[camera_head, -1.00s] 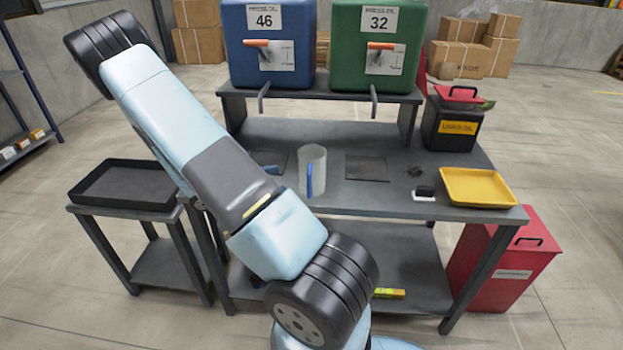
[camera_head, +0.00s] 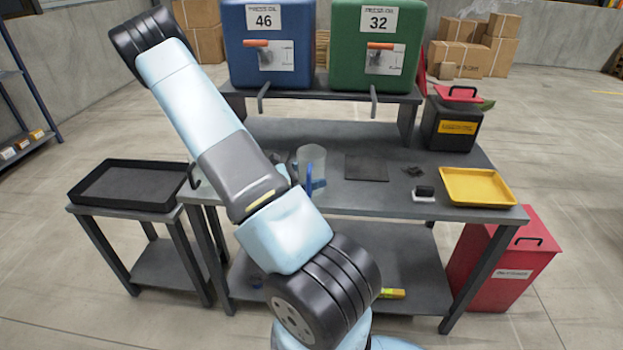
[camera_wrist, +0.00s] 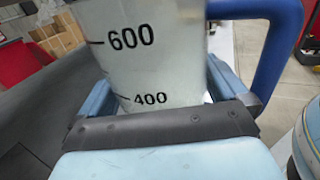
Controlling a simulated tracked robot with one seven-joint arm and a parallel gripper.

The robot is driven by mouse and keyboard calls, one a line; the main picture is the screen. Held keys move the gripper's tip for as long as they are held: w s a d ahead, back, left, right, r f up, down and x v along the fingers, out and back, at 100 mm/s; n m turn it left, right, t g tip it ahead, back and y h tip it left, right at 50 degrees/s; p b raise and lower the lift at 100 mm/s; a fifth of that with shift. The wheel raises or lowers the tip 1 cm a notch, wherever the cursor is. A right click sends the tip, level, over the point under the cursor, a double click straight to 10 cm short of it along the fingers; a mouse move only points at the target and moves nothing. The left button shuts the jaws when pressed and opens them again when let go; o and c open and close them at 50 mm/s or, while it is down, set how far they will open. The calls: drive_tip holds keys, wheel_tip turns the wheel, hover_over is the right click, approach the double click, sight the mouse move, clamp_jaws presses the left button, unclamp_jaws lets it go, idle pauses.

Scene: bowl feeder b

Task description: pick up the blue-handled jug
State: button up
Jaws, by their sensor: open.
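The jug (camera_head: 312,158) is clear, with a blue handle (camera_head: 309,181), and stands on the workbench behind my arm in the head view. In the wrist view the jug (camera_wrist: 150,55) fills the middle, with 600 and 400 marks facing me and its blue handle (camera_wrist: 277,45) to the right. My gripper (camera_wrist: 165,92) is open, one blue finger on each side of the jug's body. I cannot tell whether the fingers touch it. The jug's base is hidden by my gripper in the wrist view.
Blue (camera_head: 268,40) and green (camera_head: 378,45) oil tanks stand on the bench's (camera_head: 430,205) back shelf. A yellow tray (camera_head: 478,200), a black-and-white block (camera_head: 424,193) and a dark used-oil can (camera_head: 450,125) are to the right. A black tray (camera_head: 125,205) sits on the left side table.

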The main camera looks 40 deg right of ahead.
drive_tip(key=shift+s+d, duration=0.3)
drive_tip(key=shift+d, duration=0.3)
drive_tip(key=shift+c, duration=0.3)
drive_tip(key=c, duration=0.8)
drive_tip(key=shift+o, duration=0.2)
